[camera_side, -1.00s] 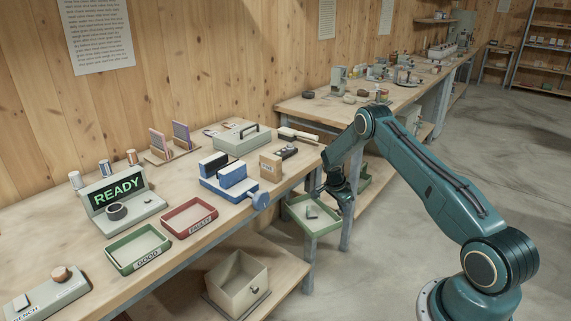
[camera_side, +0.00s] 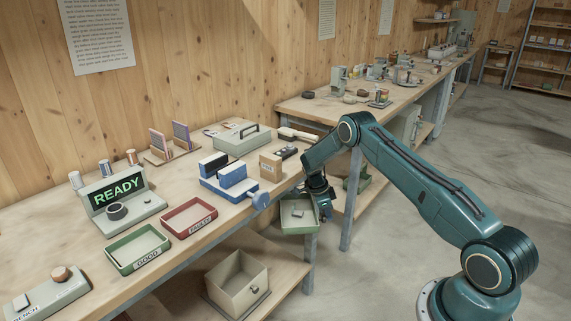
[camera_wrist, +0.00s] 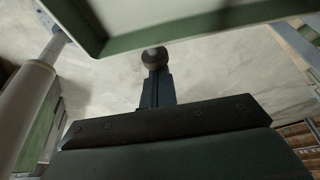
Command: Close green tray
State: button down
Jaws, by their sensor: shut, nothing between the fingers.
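The green tray (camera_side: 298,230) is a shallow pale-floored drawer with green walls, under the bench's right end and partly pulled out. A small grey object (camera_side: 298,214) lies in it. My gripper (camera_side: 325,211) is shut and empty, pointing down at the tray's right side. In the wrist view the tray's green edge (camera_wrist: 200,32) fills the top, just beyond my shut fingertips (camera_wrist: 155,58). I cannot tell whether they touch it.
On the bench top stand a second green tray marked GOOD (camera_side: 137,249), a red tray (camera_side: 189,217) and a blue vise (camera_side: 233,183). An open box (camera_side: 238,280) sits on the lower shelf. The floor on the right is clear.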

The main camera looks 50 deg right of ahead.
jog(key=shift+w+a+m, duration=0.35)
jog(key=shift+a+m, duration=0.15)
jog(key=shift+a, duration=0.1)
jog(key=shift+w+a, duration=0.6)
jog(key=shift+a, duration=0.15)
jog(key=shift+d, duration=0.1)
jog(key=s+d+n+t+h, duration=0.1)
jog(key=s+d+n, duration=0.2)
jog(key=d, duration=0.4)
jog(key=s+d+n+t, duration=0.1)
jog(key=s+d+n, duration=0.15)
jog(key=d, duration=0.45)
notch_tip(320, 180, up, 20)
jog(key=n, duration=0.4)
send_over(322, 220)
jog(key=s+d, duration=0.2)
jog(key=d, duration=0.1)
jog(key=s+a+r+n+t, duration=0.1)
jog(key=a+r+n+t, duration=0.1)
jog(key=a+r+n, duration=0.2)
jog(key=a+r, duration=0.3)
jog(key=r, duration=0.3)
jog(key=shift+a+y, duration=0.3)
jog(key=shift+a, duration=0.05)
